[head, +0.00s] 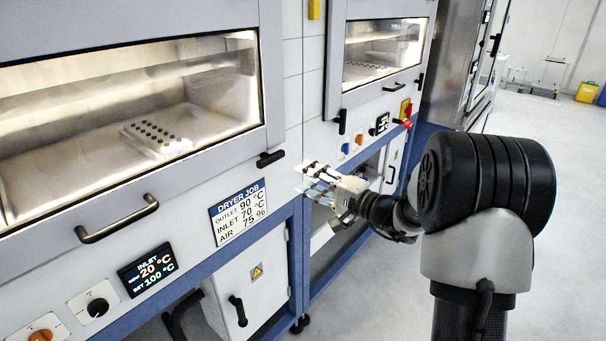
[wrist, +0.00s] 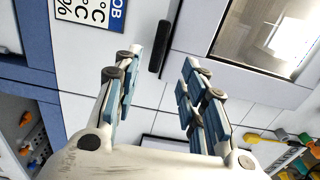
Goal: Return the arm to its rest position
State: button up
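My gripper (head: 308,180) is stretched out in front of the dryer line in the head view, pointing left toward the cabinet fronts. In the wrist view its two blue-padded fingers (wrist: 160,66) stand apart with nothing between them. My arm bends back from the gripper to a large black joint at the right. A black latch handle (wrist: 159,46) shows beyond the fingertips in the wrist view. I cannot tell whether the fingers touch anything, but no contact shows.
The dryer window (head: 140,115) with a perforated block inside is at left, its door handle (head: 117,219) jutting out. A job sign (head: 238,213), a set-point display (head: 148,269) and knobs are below. A second dryer window (head: 383,52) stands behind. Open floor (head: 560,150) lies at right.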

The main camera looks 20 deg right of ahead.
jog(key=s+a+r+n+g+y, duration=0.25)
jog(key=s+a+n+g, duration=0.35)
jog(key=s+a, duration=0.6)
jog(key=s+a+f+n+g+h, duration=0.1)
jog(key=s+a+g+h, duration=0.15)
jog(key=s, duration=0.45)
jog(key=s+a+f+n+g+h, duration=0.1)
jog(key=s+a+g, duration=0.2)
jog(key=s, duration=0.4)
jog(key=s+d+f+n+t+h, duration=0.1)
jog(key=s+d+f+n+h, duration=0.1)
jog(key=s+d+h, duration=0.7)
jog(key=s+d+n, duration=0.1)
jog(key=s+d, duration=0.1)
jog(key=s, duration=0.2)
jog(key=shift+s+f, duration=0.25)
jog(key=shift+c, duration=0.4)
